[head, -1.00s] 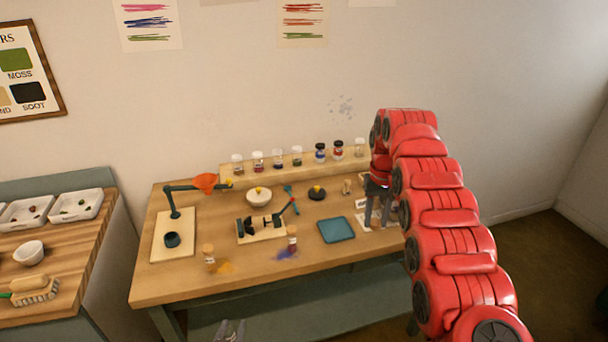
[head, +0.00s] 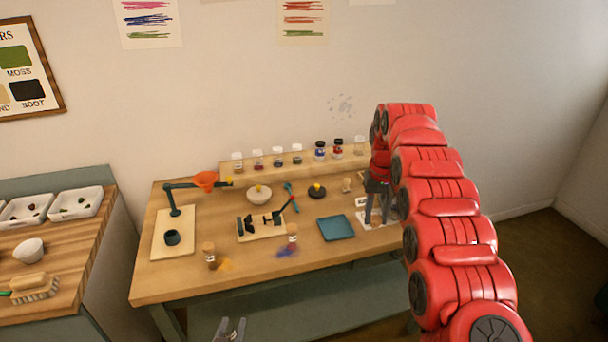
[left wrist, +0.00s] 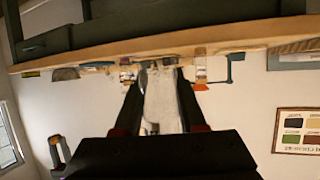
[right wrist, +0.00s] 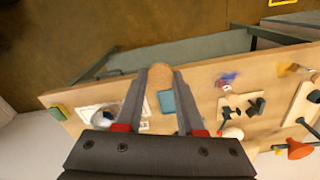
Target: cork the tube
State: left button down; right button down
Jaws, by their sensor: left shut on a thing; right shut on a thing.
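My right gripper (right wrist: 160,72) is shut on a tan, rounded piece that looks like the cork (right wrist: 160,78), seen between its fingertips in the right wrist view. In the head view the right gripper (head: 377,222) hangs over the table's right end, by the white cards. My left gripper (head: 231,328) is low at the front, off the table's front edge. In the left wrist view the left gripper (left wrist: 159,68) is shut on a pale, translucent long thing, which looks like the tube (left wrist: 161,100). Its mouth is not clear. The two grippers are well apart.
The table (head: 185,283) holds a blue tray (head: 336,228), a small clamp stand (head: 262,230), a white bowl (head: 259,194), a funnel stand (head: 171,205) and two corked vials near the front. Several jars line the back shelf. A side counter stands at left.

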jog(key=shift+a, duration=0.3)
jog(key=shift+d, duration=0.6)
jog(key=shift+a, duration=0.55)
jog(key=shift+d+f, duration=0.15)
jog(key=shift+d, duration=0.45)
jog(key=shift+a, duration=0.55)
jog(key=shift+d+f, duration=0.1)
